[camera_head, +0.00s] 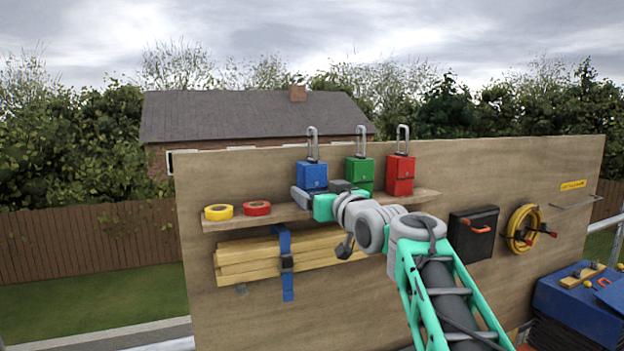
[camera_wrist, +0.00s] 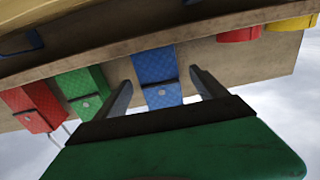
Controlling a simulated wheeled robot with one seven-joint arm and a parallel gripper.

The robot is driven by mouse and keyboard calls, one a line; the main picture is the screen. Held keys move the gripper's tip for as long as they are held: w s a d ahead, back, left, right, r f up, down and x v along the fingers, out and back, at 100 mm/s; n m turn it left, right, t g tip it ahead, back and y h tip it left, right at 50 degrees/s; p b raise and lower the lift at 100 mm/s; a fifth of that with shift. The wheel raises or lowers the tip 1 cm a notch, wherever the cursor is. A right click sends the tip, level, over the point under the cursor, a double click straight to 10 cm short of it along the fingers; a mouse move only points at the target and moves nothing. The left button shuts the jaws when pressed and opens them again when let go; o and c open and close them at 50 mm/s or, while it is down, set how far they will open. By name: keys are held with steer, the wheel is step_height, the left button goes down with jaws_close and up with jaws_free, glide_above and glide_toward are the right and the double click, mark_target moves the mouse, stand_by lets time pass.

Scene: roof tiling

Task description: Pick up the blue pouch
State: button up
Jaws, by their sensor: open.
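The blue pouch (camera_head: 312,175) stands upright on a wooden shelf (camera_head: 240,219), with a tall grey metal loop above it. In the wrist view, which looks inverted, the blue pouch (camera_wrist: 157,68) shows between the two fingers of my gripper (camera_wrist: 161,84). My gripper is open, with a gap between each finger and the pouch. I cannot tell how far the fingertips reach along its sides. In the head view my gripper (camera_head: 303,199) is in front of the pouch's lower part and hides some of it.
A green pouch (camera_head: 360,170) and a red pouch (camera_head: 400,174) stand to the right on the shelf. Yellow tape (camera_head: 218,212) and red tape (camera_head: 256,208) lie to the left. Strapped timber (camera_head: 250,262) hangs below. The wooden board (camera_head: 480,175) stands behind.

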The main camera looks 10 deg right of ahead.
steer(key=p+x, duration=0.2)
steer(key=x, duration=0.2)
steer(key=shift+w+r, duration=0.1)
steer(key=shift+w, duration=0.1)
steer(key=shift+c, duration=0.3)
jaws_close()
